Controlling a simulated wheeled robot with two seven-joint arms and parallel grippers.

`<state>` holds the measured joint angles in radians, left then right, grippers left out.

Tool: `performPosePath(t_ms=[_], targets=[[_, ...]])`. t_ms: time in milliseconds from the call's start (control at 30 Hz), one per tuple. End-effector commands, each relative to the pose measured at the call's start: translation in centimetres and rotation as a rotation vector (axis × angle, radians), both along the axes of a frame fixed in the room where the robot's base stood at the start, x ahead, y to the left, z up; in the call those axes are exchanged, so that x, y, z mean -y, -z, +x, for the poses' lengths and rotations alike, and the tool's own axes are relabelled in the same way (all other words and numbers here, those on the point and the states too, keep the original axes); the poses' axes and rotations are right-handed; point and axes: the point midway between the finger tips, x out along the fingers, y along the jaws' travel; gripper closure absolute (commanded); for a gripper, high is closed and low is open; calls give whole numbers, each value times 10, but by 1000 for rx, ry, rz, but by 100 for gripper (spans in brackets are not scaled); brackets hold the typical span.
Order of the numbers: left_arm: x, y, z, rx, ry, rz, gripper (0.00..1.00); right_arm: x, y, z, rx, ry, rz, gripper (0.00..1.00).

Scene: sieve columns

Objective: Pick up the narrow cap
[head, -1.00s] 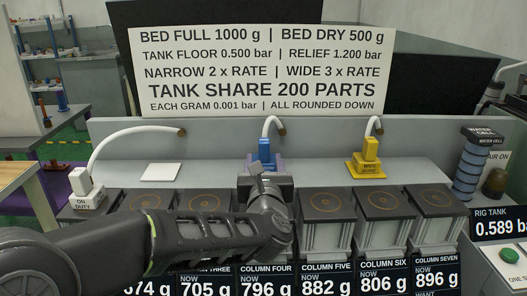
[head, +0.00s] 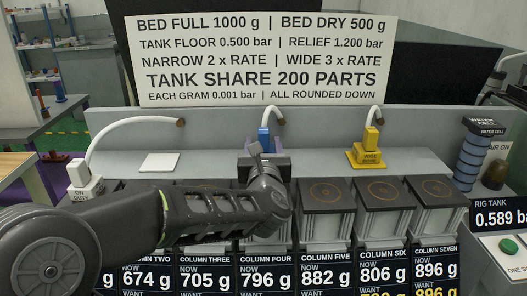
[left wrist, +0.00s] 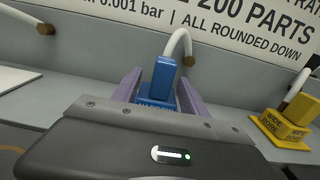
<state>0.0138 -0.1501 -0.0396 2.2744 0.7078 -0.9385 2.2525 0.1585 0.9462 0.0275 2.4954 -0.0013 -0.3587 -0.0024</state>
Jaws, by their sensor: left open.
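The blue cap (head: 264,137), which I take for the narrow one, stands upright on the grey ledge behind the columns. My left gripper (head: 263,152) is in front of it and hides its lower part in the head view. In the left wrist view, the blue cap (left wrist: 160,82) sits between the two purple fingers of my open left gripper (left wrist: 158,92), one finger on each side. I cannot tell whether they touch it. The blue cap's base is partly hidden by the gripper body. My right gripper is not in view.
A yellow wide-bore cap (head: 368,150) stands right of the blue one. A white on-duty cap (head: 84,179) with a hose is at the left. A bare white pad (head: 159,163) lies between. Dark-topped columns (head: 325,193) line the front; a sign (head: 260,60) stands behind.

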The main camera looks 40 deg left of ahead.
Motion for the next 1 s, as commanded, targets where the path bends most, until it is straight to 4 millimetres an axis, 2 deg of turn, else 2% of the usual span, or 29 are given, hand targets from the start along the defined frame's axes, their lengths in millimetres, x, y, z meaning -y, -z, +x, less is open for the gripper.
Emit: performPosePath(t_ms=[167,500,1000], targets=[[-4,0,7,-1,0,0,49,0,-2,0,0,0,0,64],[-29,2,41,-1,0,1,49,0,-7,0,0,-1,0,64],[-30,2,42,0,0,0,49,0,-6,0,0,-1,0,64]])
